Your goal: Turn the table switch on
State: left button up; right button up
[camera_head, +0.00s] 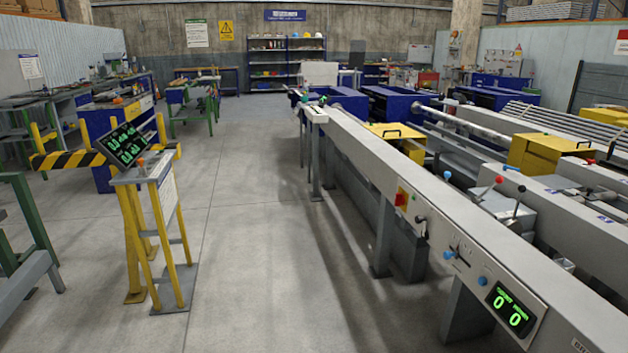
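The long grey runout table (380,170) runs from the near right into the distance. On its side face is a red switch on a yellow plate (402,198). Nearer is a small black switch or knob (420,219). Neither of my grippers shows.
A yellow-legged console (146,170) with a green-lit screen (124,146) stands at left, beside a striped barrier (70,160). A green-legged bench (30,240) is at the left edge. The concrete floor (250,230) between console and table is clear.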

aim_at(399, 198)
jog(key=i+j+z, duration=0.1)
jog(key=i+z, duration=0.15)
jog(key=i, duration=0.25)
jog(key=i+j+z, duration=0.2)
jog(key=i, duration=0.35)
jog(key=i+j+z, duration=0.15)
jog(key=i+z, duration=0.25)
jog(key=i+j+z, duration=0.15)
jog(key=z, duration=0.2)
jog(key=i+j+z, duration=0.25)
jog(key=z, duration=0.15)
jog(key=i+j+z, duration=0.15)
jog(key=j+z, duration=0.2)
jog(key=i+j+z, duration=0.2)
jog(key=j, duration=0.15)
jog(key=j+z, duration=0.25)
jog(key=j, duration=0.15)
jog(key=i+j+z, duration=0.2)
jog(key=j, duration=0.2)
jog(key=k, duration=0.1)
